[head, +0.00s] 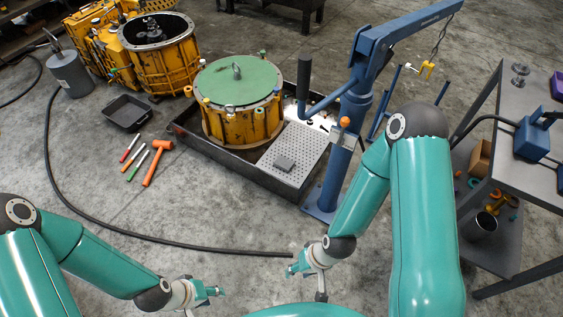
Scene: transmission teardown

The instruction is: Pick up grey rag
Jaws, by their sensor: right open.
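My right gripper (292,269) is open and empty, low over the floor in front of the tray and well apart from the rag. My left gripper (216,291) is further left and nearer to me, with nothing visible in it. Its fingers are too small to tell whether they are open.
A yellow housing with a green lid (238,85) stands in the tray, left of the rag. A blue hoist (345,155) stands right of the tray. Hammer (157,160) and tools lie left. A black hose (150,238) crosses the floor. A shelved bench (530,190) stands right.

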